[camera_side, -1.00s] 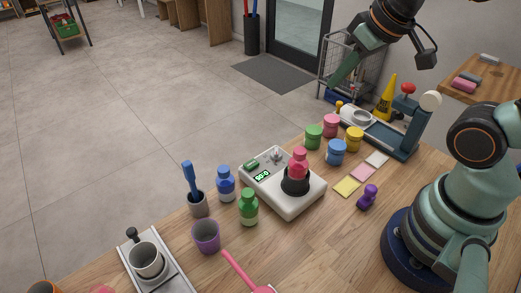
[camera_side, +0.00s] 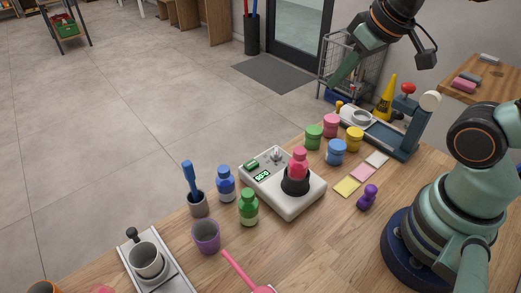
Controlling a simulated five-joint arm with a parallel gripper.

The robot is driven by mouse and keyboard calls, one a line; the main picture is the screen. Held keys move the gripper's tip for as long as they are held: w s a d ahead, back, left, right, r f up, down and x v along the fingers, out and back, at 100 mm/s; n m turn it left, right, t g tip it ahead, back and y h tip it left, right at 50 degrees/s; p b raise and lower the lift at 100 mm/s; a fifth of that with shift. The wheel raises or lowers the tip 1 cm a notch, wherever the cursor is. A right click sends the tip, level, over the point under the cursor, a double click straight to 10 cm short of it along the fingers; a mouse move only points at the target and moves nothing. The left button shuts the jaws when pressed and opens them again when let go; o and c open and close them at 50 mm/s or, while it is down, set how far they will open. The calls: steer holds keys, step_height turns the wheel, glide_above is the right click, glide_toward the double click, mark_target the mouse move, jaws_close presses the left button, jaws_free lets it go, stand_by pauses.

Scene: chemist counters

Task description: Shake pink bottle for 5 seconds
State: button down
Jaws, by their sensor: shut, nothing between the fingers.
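The pink bottle (camera_side: 299,163) stands upright in the black round holder (camera_side: 295,183) on top of the white shaker machine (camera_side: 287,207). The machine has a small dark display with green digits (camera_side: 262,176), a green switch and a small knob (camera_side: 276,154) on its left part. My gripper (camera_side: 342,72) is raised high at the upper right, well above and behind the machine. It is shut and empty, apart from the bottle.
A blue bottle (camera_side: 226,184) and a green bottle (camera_side: 248,207) stand left of the machine. Green, pink, blue and yellow jars (camera_side: 354,139) stand behind it. Coloured notes (camera_side: 347,187) and a purple piece (camera_side: 367,197) lie to the right. A purple cup (camera_side: 206,237) stands in front.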

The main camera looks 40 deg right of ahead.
steer(key=n+t+y, duration=0.1)
steer(key=n+y, duration=0.1)
steer(key=n, duration=0.9)
glide_above(255, 163)
step_height(255, 163, down, 10)
steer(key=shift+a+r, duration=0.2)
steer(key=shift+s, duration=0.1)
steer(key=shift+f, duration=4.4)
steer(key=shift+f, duration=0.15)
steer(key=shift+d+f, duration=0.15)
steer(key=shift+f, duration=0.15)
